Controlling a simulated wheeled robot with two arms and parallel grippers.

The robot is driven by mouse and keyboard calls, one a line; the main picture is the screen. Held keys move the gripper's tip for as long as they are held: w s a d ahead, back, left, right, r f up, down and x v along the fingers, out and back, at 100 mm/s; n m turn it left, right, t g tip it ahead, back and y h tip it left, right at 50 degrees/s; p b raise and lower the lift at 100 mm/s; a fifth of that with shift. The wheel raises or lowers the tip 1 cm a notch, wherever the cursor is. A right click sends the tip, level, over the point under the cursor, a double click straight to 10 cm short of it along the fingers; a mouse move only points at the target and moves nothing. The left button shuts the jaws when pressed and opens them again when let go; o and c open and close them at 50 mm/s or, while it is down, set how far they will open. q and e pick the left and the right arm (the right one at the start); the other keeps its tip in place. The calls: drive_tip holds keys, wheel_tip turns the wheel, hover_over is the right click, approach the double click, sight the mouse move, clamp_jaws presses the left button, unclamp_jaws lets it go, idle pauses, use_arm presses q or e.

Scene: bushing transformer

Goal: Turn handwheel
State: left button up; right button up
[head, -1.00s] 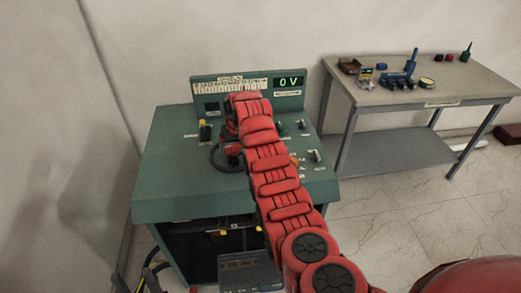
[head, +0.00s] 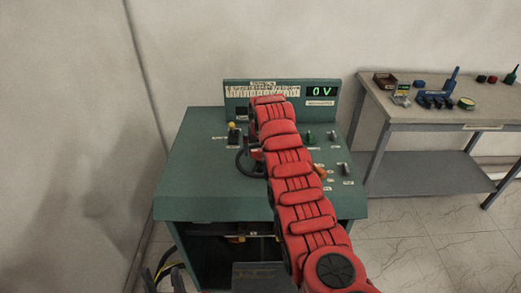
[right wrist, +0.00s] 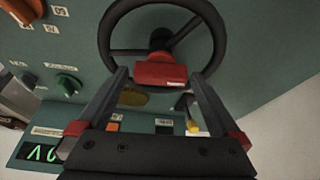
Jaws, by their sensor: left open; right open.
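The handwheel (head: 247,165) is a dark ring on the sloped top of the green control desk (head: 196,180). In the head view my right arm covers much of it. In the right wrist view the handwheel (right wrist: 106,35) fills the top middle, with a red block (right wrist: 160,74) at its near rim. My right gripper (right wrist: 158,72) is open, its two fingers reaching to the near rim on either side of the red block, with gaps beside it. I cannot tell whether they touch the rim. My left gripper (head: 164,272) appears low at the left, dark and open, away from the wheel.
The desk's display (head: 321,92) reads 0 V. A yellow-tipped lever (head: 232,130), a green knob (head: 309,138) and other switches surround the wheel. A grey side table (head: 425,115) with small tools stands at the right. A wall is close behind and left.

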drive_tip(key=shift+r, duration=0.1)
drive_tip(key=shift+s+r, duration=0.15)
drive_tip(key=shift+r, duration=0.1)
drive_tip(key=b+v, duration=0.3)
drive_tip(key=v, duration=0.5)
wheel_tip(320, 180, up, 8)
hover_over(262, 165)
drive_tip(key=s, duration=0.4)
drive_tip(key=shift+w+b, duration=0.15)
drive_tip(key=shift+b, duration=0.2)
